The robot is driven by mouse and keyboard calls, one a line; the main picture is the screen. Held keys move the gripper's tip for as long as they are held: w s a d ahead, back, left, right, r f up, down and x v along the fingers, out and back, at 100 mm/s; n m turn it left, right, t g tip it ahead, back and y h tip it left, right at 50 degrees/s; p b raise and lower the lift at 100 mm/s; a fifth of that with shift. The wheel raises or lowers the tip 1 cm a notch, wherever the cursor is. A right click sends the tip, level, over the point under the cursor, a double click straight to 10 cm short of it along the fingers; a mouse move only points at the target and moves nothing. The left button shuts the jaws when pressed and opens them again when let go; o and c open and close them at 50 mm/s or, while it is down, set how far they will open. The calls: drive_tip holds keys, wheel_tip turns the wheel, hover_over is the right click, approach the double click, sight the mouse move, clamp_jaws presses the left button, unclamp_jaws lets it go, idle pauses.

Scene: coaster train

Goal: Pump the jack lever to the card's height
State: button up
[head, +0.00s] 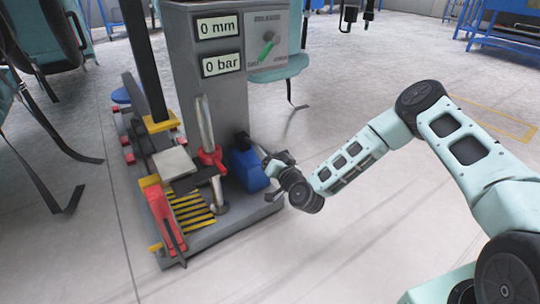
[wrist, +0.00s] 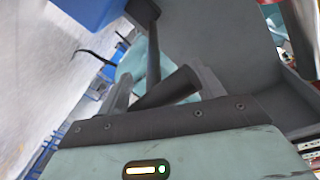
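The jack stand has a grey cabinet (head: 207,105) whose displays read "0 mm" (head: 218,27) and "0 bar" (head: 221,64). A blue pump block (head: 248,172) sits on the base at its right. My gripper (head: 273,163) is just right of this block. In the wrist view, the dark lever (wrist: 153,55) runs in from above to a thick dark grip (wrist: 165,90). The grip lies slanted between the two fingers of my gripper (wrist: 163,88), which stand apart. Whether they touch it is unclear. I cannot make out a height card.
Chrome post (head: 205,125), red collar (head: 211,158) and striped plate (head: 192,209) stand left of the pump. Teal seats (head: 45,35) are at left. Floor right of the base is clear apart from my arm.

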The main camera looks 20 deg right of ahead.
drive_tip(key=shift+w+r+g+p, duration=0.1)
drive_tip(key=shift+r+g+p, duration=0.2)
drive_tip(key=shift+r+p, duration=0.85)
drive_tip(key=w+r+g+p, duration=0.1)
drive_tip(key=r+p, duration=0.2)
drive_tip(key=p, duration=0.3)
drive_tip(key=w+a+r+g+h+p, duration=0.1)
drive_tip(key=w+r+g+p, duration=0.1)
drive_tip(key=p, duration=0.4)
drive_tip(key=w+r+g+p, duration=0.1)
drive_tip(key=r+g+p, duration=0.1)
drive_tip(key=p, duration=0.4)
drive_tip(key=shift+w+a+r+n, duration=0.15)
drive_tip(key=shift+w+r+n, duration=0.05)
drive_tip(key=shift+r, duration=0.2)
drive_tip(key=shift+w+a+r+n, duration=0.15)
drive_tip(key=shift+r+n, duration=0.05)
drive_tip(key=shift+r, duration=0.2)
drive_tip(key=shift+w+a+r+g+p, duration=0.2)
drive_tip(key=shift+w+r+g+p, duration=0.1)
drive_tip(key=shift+w+r+p, duration=0.25)
drive_tip(key=shift+w+a+r+g+p, duration=0.15)
drive_tip(key=shift+w+r+g+p, duration=0.2)
drive_tip(key=shift+w+p, duration=0.4)
drive_tip(key=shift+w, duration=0.1)
drive_tip(key=shift+f, duration=0.1)
drive_tip(key=o, duration=1.2)
drive_tip(key=shift+o, duration=0.2)
drive_tip(key=shift+f, duration=0.1)
